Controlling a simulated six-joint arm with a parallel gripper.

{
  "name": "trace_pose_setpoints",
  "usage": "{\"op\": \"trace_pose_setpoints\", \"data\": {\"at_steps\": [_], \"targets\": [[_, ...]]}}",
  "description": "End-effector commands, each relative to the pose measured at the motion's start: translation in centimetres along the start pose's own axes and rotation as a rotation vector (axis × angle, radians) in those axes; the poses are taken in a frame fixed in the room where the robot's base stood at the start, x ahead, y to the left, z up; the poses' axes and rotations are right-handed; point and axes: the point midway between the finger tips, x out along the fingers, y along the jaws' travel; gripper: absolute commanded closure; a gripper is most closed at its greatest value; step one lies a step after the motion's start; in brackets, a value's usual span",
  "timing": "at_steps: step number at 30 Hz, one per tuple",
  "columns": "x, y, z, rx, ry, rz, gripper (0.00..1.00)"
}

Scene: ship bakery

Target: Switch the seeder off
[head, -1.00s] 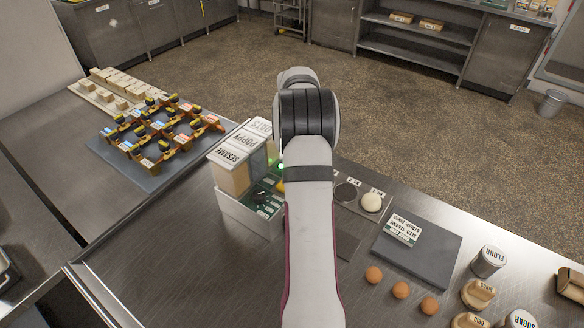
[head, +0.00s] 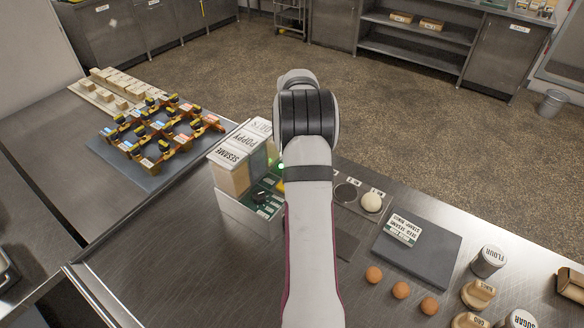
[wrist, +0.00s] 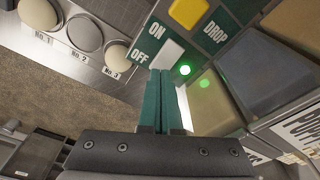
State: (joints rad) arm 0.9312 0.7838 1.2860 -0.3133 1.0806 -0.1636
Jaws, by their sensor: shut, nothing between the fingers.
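The seeder (head: 238,214) is a pale box with SESAME, POPPY and a third hopper on it, left of my arm in the head view. Its green panel (wrist: 238,12) has a white rocker switch (wrist: 167,52) beside the words ON and OFF, and a yellow DROP button (wrist: 188,11). A green light (wrist: 185,70) glows beside the switch; it also shows in the head view (head: 281,166). My gripper (wrist: 164,74) is shut and empty, its green fingertips at the OFF end of the switch. I cannot tell whether they touch it. My arm hides the gripper in the head view.
A grey board (head: 425,260), eggs (head: 400,290) and tins stand to the right. Hoppers rise close beside the fingers.

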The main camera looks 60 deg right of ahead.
Motion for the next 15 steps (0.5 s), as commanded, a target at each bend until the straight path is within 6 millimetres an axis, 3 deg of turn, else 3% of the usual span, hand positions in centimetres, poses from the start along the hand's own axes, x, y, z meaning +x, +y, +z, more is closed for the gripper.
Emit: {"op": "trace_pose_setpoints", "data": {"at_steps": [15], "targets": [[0.77,-0.01,0.11,0.0,0.0,0.0,1.0]]}}
